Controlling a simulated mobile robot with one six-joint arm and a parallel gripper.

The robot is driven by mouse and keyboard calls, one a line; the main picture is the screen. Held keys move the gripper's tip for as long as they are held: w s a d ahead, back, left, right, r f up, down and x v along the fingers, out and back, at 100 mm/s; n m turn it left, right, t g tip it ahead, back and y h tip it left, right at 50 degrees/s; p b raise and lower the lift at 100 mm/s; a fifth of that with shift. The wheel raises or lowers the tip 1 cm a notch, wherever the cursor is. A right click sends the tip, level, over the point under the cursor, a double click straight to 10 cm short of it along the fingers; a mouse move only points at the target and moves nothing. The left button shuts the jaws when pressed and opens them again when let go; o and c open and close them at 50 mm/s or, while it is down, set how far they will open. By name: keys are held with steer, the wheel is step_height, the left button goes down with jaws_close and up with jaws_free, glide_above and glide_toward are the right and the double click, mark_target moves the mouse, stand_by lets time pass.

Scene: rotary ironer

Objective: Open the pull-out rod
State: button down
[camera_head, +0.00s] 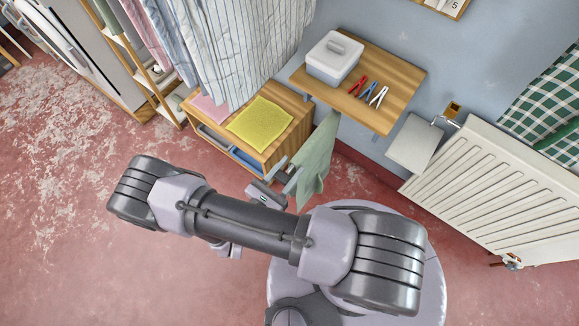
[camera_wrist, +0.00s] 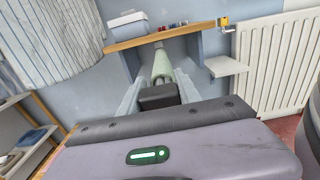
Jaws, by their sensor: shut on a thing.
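My gripper (camera_head: 287,174) is below and in front of the wooden wall shelf (camera_head: 392,97), at the near edge of a hanging green cloth (camera_head: 318,155). In the wrist view the two grey fingers of my gripper (camera_wrist: 160,79) stand on either side of the pale green cloth (camera_wrist: 162,63), under the shelf (camera_wrist: 160,36). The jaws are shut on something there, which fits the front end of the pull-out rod. The rod itself is hidden by the cloth and the fingers, so how far it is out cannot be told.
A wooden cabinet (camera_head: 279,146) with a yellow cloth (camera_head: 260,121) stands left of my gripper. A striped cloth (camera_head: 235,45) hangs above it. A radiator (camera_head: 490,190) is on the right. Floor in front is clear.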

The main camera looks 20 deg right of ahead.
stand_by(0.3)
steer(key=c, duration=0.8)
jaws_free()
steer(key=shift+c, duration=0.2)
steer(key=p+v, duration=0.2)
steer(key=v, duration=1.5)
steer(key=shift+s+a, duration=0.15)
